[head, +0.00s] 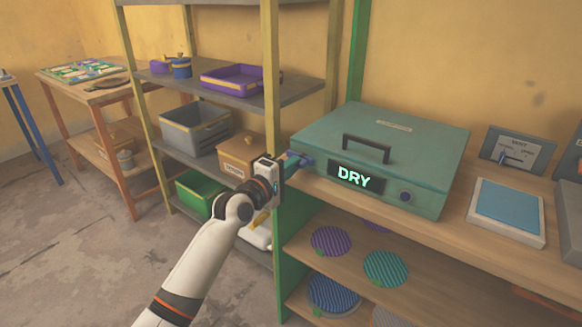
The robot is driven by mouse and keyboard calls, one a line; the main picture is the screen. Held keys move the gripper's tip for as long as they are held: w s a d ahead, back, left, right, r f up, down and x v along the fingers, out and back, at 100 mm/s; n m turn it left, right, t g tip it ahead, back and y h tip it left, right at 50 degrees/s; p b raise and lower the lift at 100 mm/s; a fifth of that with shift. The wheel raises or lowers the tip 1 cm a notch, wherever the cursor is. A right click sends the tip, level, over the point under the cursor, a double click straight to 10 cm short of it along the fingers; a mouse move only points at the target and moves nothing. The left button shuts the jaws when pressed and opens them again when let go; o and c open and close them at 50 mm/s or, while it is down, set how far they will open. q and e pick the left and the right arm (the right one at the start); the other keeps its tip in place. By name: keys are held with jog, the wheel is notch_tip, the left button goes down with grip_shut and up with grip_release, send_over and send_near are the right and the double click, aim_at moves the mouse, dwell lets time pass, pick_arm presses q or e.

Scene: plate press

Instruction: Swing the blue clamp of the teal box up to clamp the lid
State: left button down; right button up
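The teal box (427,137) stands on the wooden bench top, its lid down, with a dark handle on the lid. The blue clamp (300,159) is at the box's left front side and shows only as a small piece. My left gripper (281,171) is right beside the clamp, at its left. I cannot tell whether its fingers touch the clamp or how far they are open. My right gripper is not in view.
A blue-topped pad (507,208) and a grey switch panel (517,148) stand right of the box. Striped discs (331,241) lie on the shelf below. A shelf rack with a purple tray (238,80) and bins stands behind my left arm. The floor at left is open.

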pick_arm(q)
jog(key=shift+m, duration=0.4)
jog(key=shift+f+m+p, duration=0.1)
jog(key=shift+m+p, duration=1.15)
jog(key=shift+m, duration=7.45)
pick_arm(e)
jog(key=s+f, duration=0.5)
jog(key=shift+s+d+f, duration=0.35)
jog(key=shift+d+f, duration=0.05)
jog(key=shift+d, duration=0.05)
pick_arm(q)
jog(key=c, duration=1.4)
grip_release()
jog(key=shift+c, duration=0.2)
jog(key=shift+s+a, duration=0.1)
